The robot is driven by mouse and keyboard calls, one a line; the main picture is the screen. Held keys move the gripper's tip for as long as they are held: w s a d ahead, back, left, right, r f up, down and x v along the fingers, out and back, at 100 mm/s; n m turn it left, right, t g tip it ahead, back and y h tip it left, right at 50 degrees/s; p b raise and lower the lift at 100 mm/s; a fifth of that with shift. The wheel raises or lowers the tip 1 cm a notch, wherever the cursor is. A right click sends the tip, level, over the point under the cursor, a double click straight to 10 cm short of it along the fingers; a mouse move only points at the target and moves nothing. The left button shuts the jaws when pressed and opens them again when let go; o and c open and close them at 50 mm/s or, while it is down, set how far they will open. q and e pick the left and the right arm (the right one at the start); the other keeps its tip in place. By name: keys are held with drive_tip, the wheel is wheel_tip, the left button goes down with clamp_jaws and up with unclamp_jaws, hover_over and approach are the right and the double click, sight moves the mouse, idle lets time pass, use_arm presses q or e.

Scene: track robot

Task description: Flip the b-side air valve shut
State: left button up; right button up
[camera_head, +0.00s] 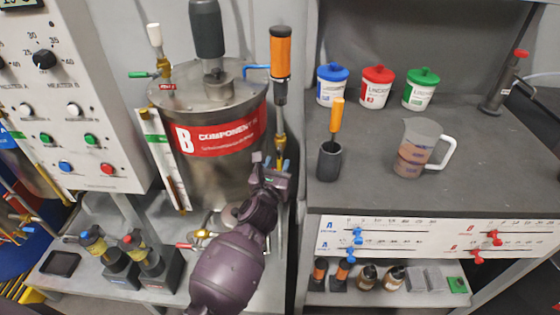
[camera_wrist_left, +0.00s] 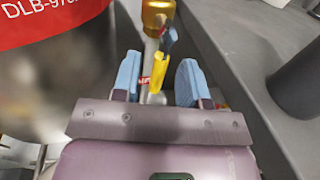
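The B tank (camera_head: 215,140) is a steel vessel with a red COMPONENT B band. A brass fitting and pipe (camera_head: 280,118) hang below an orange-topped unit (camera_head: 281,52) at its right side. My left gripper (camera_head: 270,163) is at the lower end of this pipe, right of the tank. In the left wrist view, a yellow lever (camera_wrist_left: 160,70) with a small red tag beside it lies between the open blue fingertips (camera_wrist_left: 158,85), below the brass fitting (camera_wrist_left: 157,15). Gaps show on both sides of the lever. The valve body is partly hidden. My right gripper is not in view.
A grey bench (camera_head: 460,150) stands close on the right, holding a dark cup (camera_head: 329,163), a measuring jug (camera_head: 410,150) and three lidded tubs. A control panel (camera_head: 70,100) stands at the left. More valves (camera_head: 200,240) sit below the tank.

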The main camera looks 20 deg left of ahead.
use_arm(q)
drive_tip(key=shift+w+a, duration=0.1)
drive_tip(key=shift+w, duration=1.05)
clamp_jaws()
